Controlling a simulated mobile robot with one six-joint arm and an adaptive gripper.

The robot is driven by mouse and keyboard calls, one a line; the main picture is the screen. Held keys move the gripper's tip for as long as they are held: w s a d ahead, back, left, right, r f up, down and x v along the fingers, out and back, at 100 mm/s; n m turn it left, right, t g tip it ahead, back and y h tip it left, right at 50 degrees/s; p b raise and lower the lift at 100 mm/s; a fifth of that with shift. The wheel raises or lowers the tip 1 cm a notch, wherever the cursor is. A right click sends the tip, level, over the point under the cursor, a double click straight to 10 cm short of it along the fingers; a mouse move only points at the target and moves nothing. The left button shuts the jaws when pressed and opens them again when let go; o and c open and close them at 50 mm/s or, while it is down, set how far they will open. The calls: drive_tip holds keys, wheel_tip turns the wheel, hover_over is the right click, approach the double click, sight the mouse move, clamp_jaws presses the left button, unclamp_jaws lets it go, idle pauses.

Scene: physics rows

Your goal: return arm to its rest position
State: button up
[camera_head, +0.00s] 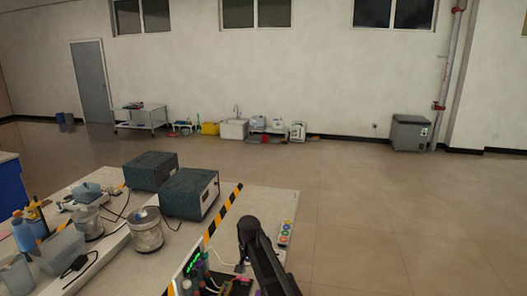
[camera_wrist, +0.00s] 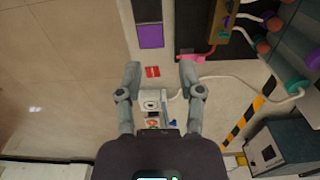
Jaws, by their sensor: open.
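My gripper (camera_wrist: 160,78) shows in the wrist view with its two grey fingers spread apart. It is open, and nothing is between the fingertips. It is above the bench (camera_wrist: 215,97), with a small red label (camera_wrist: 152,72) in view between the fingers. In the head view my dark arm reaches over the bench (camera_head: 265,208) at the lower middle. The gripper itself cannot be made out there.
Two dark box instruments (camera_head: 190,193) and metal canisters (camera_head: 147,230) stand left of my arm. A panel with a green display (camera_head: 193,264) is close beside the arm. Coloured buttons (camera_head: 286,232) lie near the bench's right edge. Open floor (camera_head: 390,215) is to the right.

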drive_tip(key=s+d+n, duration=0.2)
drive_tip(key=s+d, duration=1.6)
drive_tip(key=d, duration=0.4)
drive_tip(key=shift+s+n, duration=0.25)
drive_tip(key=shift+n, duration=0.15)
idle(0.7)
